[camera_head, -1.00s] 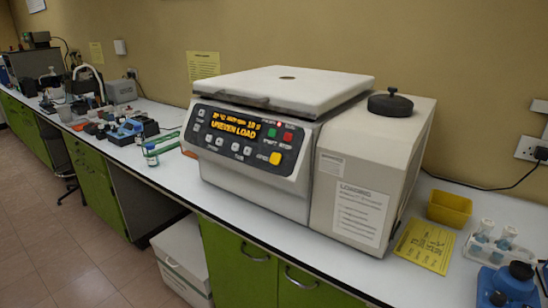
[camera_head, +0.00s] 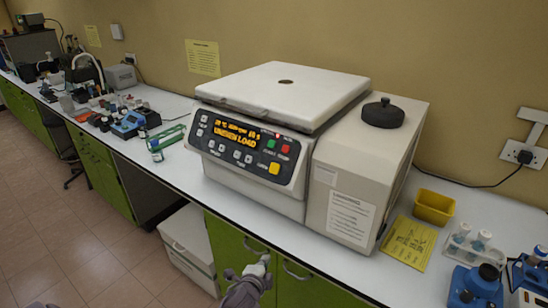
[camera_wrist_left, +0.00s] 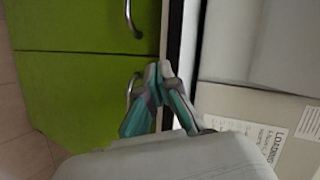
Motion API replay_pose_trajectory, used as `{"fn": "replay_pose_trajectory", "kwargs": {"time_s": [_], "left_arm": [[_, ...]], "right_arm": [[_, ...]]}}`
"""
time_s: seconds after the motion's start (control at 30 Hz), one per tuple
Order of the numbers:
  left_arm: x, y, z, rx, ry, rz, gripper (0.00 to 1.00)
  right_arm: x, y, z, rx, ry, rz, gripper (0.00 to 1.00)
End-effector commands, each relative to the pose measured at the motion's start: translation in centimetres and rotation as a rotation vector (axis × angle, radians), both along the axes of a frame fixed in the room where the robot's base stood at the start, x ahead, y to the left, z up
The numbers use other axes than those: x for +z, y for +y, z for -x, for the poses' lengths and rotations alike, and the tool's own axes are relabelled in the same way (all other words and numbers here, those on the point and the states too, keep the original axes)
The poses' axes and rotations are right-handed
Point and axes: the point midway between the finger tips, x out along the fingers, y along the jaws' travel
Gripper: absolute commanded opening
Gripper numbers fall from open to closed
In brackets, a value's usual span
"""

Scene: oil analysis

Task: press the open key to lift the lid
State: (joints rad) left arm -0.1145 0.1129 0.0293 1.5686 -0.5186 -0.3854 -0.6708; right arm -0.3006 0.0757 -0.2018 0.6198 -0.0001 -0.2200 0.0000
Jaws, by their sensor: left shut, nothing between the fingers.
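The centrifuge (camera_head: 255,197) stands on the bench with its white lid (camera_head: 270,85) lying flat on top. Its dark front panel (camera_head: 228,150) has an orange display reading partly "LOAD", several small pale keys, a green key, a red key and a larger yellow key (camera_head: 274,169) at the lower right. I take the yellow one as the open key; its lettering is too small to read surely. My left gripper (camera_head: 262,266) is shut and empty, low in front of the green cabinet doors, below and apart from the panel. Its closed fingertips also show in the left wrist view (camera_wrist_left: 160,70).
A black knob (camera_head: 383,113) sits on the centrifuge's right housing. A yellow tray (camera_head: 434,206), a yellow sheet (camera_head: 408,243) and a tube rack (camera_head: 470,245) are to the right. Bottles and tools crowd the bench at left. The white bench edge (camera_head: 300,250) runs below the centrifuge.

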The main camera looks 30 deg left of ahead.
Motion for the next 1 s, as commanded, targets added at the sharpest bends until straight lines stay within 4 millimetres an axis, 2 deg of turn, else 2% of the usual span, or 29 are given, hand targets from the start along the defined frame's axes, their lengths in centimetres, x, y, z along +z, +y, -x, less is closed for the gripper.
{"fn": "replay_pose_trajectory", "kwargs": {"time_s": [0.03, 0.2, 0.3, 0.43, 0.5, 0.63, 1.0], "left_arm": [[4.4, 0.6, -1.0, -0.003, -0.046, -0.054, 0.00], [15.9, 2.7, -2.7, 0.004, -0.172, -0.249, 0.00], [21.7, 3.7, -2.9, 0.022, -0.232, -0.352, 0.00], [27.4, 4.5, -2.6, 0.047, -0.288, -0.453, 0.00], [29.3, 4.9, -2.4, 0.059, -0.307, -0.490, 0.00], [31.1, 5.1, -2.1, 0.070, -0.325, -0.527, 0.00], [31.3, 5.2, -2.1, 0.073, -0.327, -0.532, 0.00]], "right_arm": [[1.4, -0.1, 0.0, 0.000, 0.000, 0.002, 0.40], [3.6, -0.4, 0.0, 0.001, 0.000, 0.005, 0.40], [4.7, -0.5, 0.0, 0.000, 0.000, 0.006, 0.40], [5.6, -0.6, 0.0, -0.001, -0.001, 0.007, 0.40], [5.9, -0.6, 0.0, -0.001, -0.001, 0.007, 0.40], [6.1, -0.6, -0.1, -0.001, -0.001, 0.007, 0.40], [6.0, -0.6, -0.1, -0.001, -0.001, 0.007, 0.40]]}}
